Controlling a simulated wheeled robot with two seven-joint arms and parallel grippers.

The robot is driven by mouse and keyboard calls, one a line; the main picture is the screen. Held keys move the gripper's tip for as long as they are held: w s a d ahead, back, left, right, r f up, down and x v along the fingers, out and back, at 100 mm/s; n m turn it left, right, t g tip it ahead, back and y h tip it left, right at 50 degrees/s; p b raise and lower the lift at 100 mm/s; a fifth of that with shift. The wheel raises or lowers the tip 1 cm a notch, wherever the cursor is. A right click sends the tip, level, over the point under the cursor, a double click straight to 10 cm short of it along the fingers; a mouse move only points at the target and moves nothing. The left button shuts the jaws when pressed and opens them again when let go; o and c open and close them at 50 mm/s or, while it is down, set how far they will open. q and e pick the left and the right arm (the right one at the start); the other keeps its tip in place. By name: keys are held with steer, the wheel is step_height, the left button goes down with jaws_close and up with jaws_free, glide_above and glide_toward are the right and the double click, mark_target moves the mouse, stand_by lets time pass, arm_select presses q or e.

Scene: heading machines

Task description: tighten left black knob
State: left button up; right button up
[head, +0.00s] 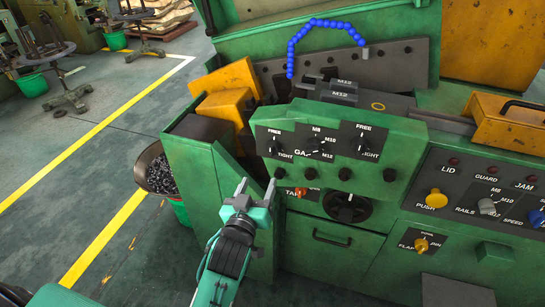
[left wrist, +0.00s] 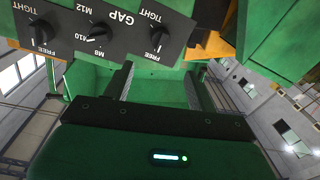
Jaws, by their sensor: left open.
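The left black knob (head: 273,146) is on the left FREE/TIGHT plate of the green machine's panel. It also shows upside down in the left wrist view (left wrist: 157,39), where its pointer appears turned toward FREE. My left gripper (head: 257,188) is open and empty, below and slightly left of this knob, apart from it. Its two fingers also show in the left wrist view (left wrist: 160,78), with the panel above them. The right gripper is not in view.
The middle GAP knob (head: 318,146) and the right FREE/TIGHT knob (head: 361,146) share the panel. Several small black knobs and a large dial (head: 347,207) sit below. A bin of dark parts (head: 160,178) stands left of the machine.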

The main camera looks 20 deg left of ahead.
arm_select(q)
steer(key=p, duration=0.1)
glide_toward(271, 153)
steer(key=w, duration=0.1)
steer(key=w+p, duration=0.1)
steer(key=w, duration=0.3)
steer(key=w+p, duration=0.1)
steer(key=w, duration=0.3)
steer(key=shift+a+r, duration=0.15)
steer(key=shift+w, duration=0.4)
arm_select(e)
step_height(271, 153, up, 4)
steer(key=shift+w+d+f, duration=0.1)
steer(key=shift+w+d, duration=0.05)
arm_select(q)
steer(key=c, duration=1)
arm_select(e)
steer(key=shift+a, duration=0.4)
